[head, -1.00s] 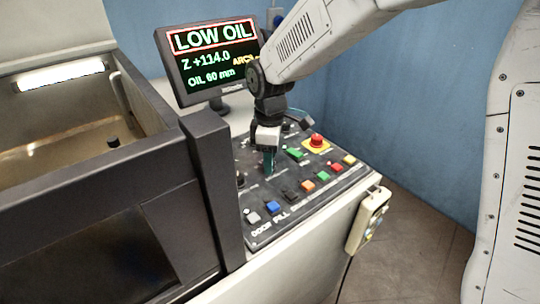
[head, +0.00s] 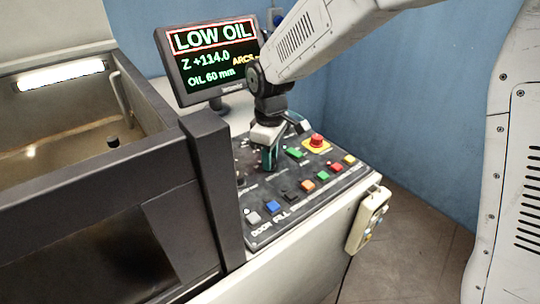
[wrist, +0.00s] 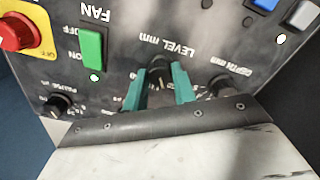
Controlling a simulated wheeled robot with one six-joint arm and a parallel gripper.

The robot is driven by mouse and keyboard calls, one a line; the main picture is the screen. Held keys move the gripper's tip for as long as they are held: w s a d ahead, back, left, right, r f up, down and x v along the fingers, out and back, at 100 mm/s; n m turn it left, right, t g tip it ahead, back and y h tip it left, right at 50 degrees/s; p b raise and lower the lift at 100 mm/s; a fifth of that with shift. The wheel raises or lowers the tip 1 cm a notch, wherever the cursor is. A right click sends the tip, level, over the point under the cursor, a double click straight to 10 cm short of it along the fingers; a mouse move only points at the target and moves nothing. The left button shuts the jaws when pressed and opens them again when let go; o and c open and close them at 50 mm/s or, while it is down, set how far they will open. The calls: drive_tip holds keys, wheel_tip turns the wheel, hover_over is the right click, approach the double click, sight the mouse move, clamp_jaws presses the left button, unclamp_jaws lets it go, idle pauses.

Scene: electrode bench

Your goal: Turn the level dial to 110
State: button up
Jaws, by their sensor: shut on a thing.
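The level dial (wrist: 160,72) is a black knob under the label "LEVEL mm" in the wrist view, which shows the panel upside down. My gripper (wrist: 160,86) has its two teal fingers on either side of the dial and is shut on it. In the head view my gripper (head: 269,158) points down onto the control panel (head: 262,232) and hides the dial. The scale numbers around the dial are mostly covered by the fingers, so its setting cannot be read. The screen (head: 208,62) reads "LOW OIL", "Z +114.0" and "OIL 60 mm".
The depth dial (wrist: 222,86) and the pulse dial (wrist: 57,104) flank the level dial. A green fan switch (wrist: 91,50) and a red emergency button (wrist: 15,32) are close by. Coloured buttons line the panel front. A dark post (head: 212,185) stands left of the panel.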

drive_tip(key=m, duration=0.5)
drive_tip(key=shift+m, duration=0.4)
idle(0.4)
drive_tip(key=o, duration=1)
wheel_tip(320, 180, up, 8)
drive_tip(key=shift+f, duration=0.1)
